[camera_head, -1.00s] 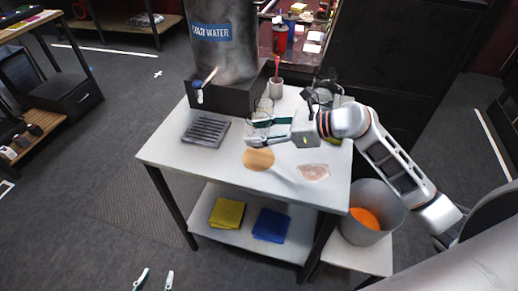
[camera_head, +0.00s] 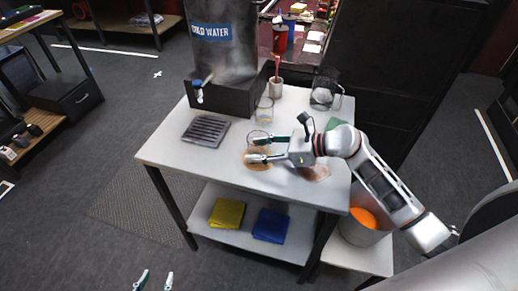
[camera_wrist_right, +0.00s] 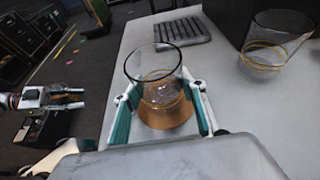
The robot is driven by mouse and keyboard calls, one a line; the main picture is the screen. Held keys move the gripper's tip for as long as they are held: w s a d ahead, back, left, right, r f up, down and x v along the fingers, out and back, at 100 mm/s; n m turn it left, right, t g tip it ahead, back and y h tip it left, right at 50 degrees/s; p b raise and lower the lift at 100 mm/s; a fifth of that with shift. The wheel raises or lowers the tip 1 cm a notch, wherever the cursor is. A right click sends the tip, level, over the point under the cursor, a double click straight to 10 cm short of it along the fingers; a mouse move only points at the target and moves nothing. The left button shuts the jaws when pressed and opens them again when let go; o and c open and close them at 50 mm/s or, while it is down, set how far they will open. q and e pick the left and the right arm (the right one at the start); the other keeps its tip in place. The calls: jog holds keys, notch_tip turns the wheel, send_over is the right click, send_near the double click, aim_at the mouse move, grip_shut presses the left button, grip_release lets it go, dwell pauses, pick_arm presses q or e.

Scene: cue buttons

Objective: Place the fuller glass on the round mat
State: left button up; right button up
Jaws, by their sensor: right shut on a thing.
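My right gripper (camera_head: 262,149) is shut on a clear glass (camera_wrist_right: 155,70), with one finger on each side in the right wrist view. The glass is upright over the round tan mat (camera_wrist_right: 165,119), which also shows in the head view (camera_head: 256,163), partly covered. I cannot tell whether the glass touches the mat. A second clear glass (camera_head: 264,110) with a yellow line around it stands near the dispenser; it also shows in the right wrist view (camera_wrist_right: 272,50). The water levels are hard to read. My left gripper (camera_head: 154,280) is open and empty, low over the floor.
The cold water dispenser (camera_head: 225,55) stands at the table's back. A grey drip rack (camera_head: 205,131) lies left of the mat. A cup with a red item (camera_head: 276,88), a clear pitcher (camera_head: 325,94) and a pinkish patch (camera_head: 315,173) are also on the white table (camera_head: 185,160).

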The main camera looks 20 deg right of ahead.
jog(key=o, duration=1.3)
jog(key=shift+f, duration=0.1)
jog(key=shift+s+d+r, duration=0.1)
jog(key=shift+d+r, duration=0.1)
jog(key=shift+r, duration=0.05)
jog(key=b+v, duration=0.1)
jog(key=v, duration=0.9)
jog(key=shift+s+d, duration=0.1)
jog(key=shift+s, duration=0.05)
jog(key=shift+s+d+r, duration=0.3)
jog(key=shift+d, duration=0.15)
jog(key=shift+d, duration=0.1)
